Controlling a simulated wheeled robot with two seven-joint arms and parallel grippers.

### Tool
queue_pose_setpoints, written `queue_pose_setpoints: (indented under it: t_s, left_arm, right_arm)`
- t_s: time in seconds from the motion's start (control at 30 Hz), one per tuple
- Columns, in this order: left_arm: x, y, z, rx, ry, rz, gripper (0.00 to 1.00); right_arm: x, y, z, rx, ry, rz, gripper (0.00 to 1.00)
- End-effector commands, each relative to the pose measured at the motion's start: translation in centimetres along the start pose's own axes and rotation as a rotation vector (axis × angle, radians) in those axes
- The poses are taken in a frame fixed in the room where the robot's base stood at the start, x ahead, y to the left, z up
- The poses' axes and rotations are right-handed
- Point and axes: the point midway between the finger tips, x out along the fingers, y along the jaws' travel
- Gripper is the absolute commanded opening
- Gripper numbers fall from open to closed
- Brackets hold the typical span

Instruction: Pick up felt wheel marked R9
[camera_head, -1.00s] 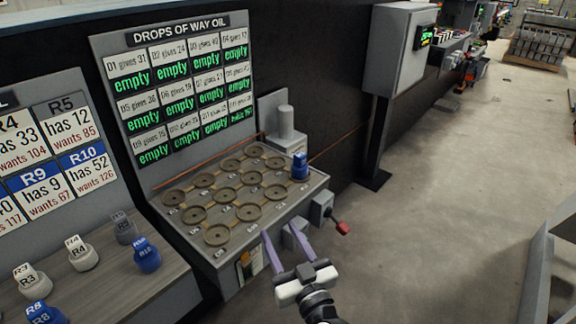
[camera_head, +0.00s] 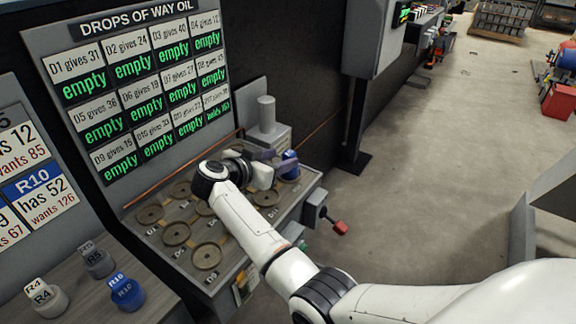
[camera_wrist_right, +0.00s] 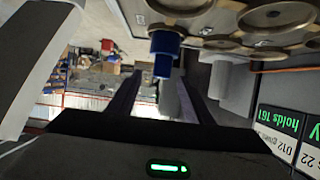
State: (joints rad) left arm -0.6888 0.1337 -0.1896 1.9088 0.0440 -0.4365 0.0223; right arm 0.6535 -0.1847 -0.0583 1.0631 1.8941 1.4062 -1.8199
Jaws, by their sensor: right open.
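A blue felt wheel (camera_head: 290,168) sits at the right end of the oil panel's top (camera_head: 225,262). Its marking is too small to read. My right gripper (camera_head: 276,159) is over the panel, just left of this wheel, with its fingers pointing toward it. In the right wrist view the blue wheel (camera_wrist_right: 164,52) shows upside down beyond the open, empty fingers (camera_wrist_right: 160,88). I cannot tell whether the fingers touch the wheel. No wheel readably marked R9 shows. My left gripper is not in view.
A grey cylinder (camera_head: 266,112) rises behind the panel. A red-knobbed lever (camera_head: 338,228) sticks out at its right.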

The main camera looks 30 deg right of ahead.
Motion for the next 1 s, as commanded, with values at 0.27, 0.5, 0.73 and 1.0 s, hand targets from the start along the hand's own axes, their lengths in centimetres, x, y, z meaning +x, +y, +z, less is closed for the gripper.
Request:
queue_pose_setpoints:
  t_s: [0.27, 0.5, 0.73, 1.0]
  left_arm:
    - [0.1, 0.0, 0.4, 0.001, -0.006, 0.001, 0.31]
    - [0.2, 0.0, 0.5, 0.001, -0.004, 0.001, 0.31]
    - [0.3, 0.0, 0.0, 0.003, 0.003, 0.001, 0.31]
    - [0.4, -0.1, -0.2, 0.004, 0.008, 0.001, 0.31]
  right_arm:
    - [3.0, -0.1, 0.0, 0.0, 0.005, 0.001, 0.46]
    - [5.7, -0.2, 0.1, 0.002, 0.003, -0.002, 0.46]
    - [5.8, -0.2, 0.1, 0.003, 0.001, -0.003, 0.46]
    - [5.8, -0.2, 0.1, 0.003, 0.001, -0.002, 0.02]
